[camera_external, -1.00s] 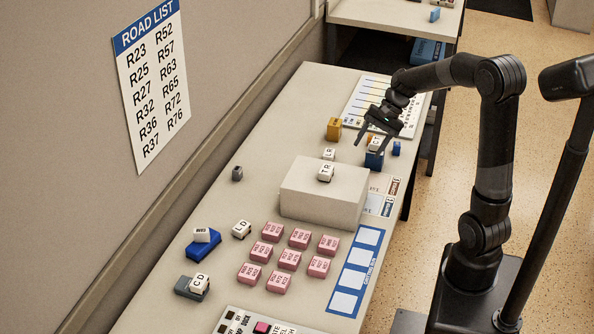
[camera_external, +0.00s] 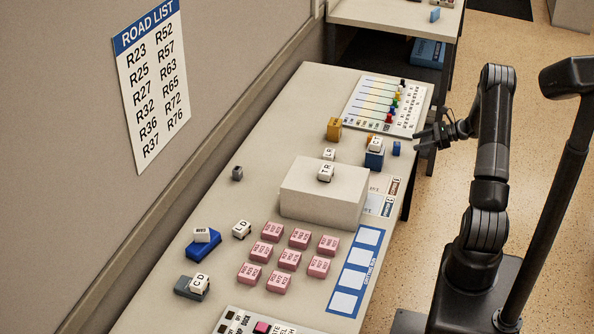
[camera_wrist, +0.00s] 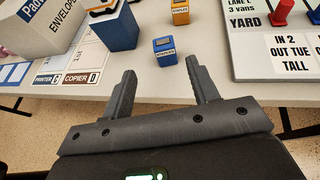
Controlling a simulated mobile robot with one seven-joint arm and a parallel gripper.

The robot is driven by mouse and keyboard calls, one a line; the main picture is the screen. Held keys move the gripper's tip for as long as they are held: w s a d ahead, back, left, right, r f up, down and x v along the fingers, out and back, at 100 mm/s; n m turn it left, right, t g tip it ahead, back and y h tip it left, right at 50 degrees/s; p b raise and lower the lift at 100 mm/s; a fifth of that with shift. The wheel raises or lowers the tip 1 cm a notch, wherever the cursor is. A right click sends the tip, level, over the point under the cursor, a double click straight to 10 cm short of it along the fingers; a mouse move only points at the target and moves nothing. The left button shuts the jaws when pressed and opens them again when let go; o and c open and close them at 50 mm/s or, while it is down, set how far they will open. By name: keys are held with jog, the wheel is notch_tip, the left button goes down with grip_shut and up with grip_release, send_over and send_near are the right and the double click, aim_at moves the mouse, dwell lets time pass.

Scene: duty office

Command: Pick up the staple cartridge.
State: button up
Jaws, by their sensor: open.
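A small blue box (camera_wrist: 164,48) with a white label stands near the table's edge, ahead of the gap between my fingers; the label seems to read STAPLES. It also shows in the external view as a small blue block (camera_external: 396,148). A yellow-orange box (camera_wrist: 180,12) with a similar label stands farther in. I cannot tell for sure which of them is the staple cartridge. My gripper (camera_wrist: 160,80) is open and empty, short of the blue box. In the external view, my gripper (camera_external: 419,137) is at the table's right edge, apart from the boxes.
A larger blue box (camera_wrist: 110,28) stands left of the small one, near a grey-white envelope box (camera_wrist: 42,25). A board with coloured pegs (camera_wrist: 275,42) lies to the right. The table edge and a table leg are below. Pink blocks (camera_external: 290,259) stand nearer the external camera.

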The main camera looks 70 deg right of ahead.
aim_at(399, 144)
jog(key=x, duration=0.5)
jog(key=shift+w, duration=0.1)
jog(key=shift+d+x, duration=0.15)
jog(key=shift+x, duration=1.25)
jog(key=shift+d+x, duration=0.15)
jog(key=shift+x, duration=1.2)
jog(key=shift+w+r, duration=0.15)
jog(key=shift+r, duration=0.05)
jog(key=shift+c, duration=0.5)
jog(key=c, duration=1)
jog(key=shift+o, duration=0.2)
jog(key=shift+r, duration=0.15)
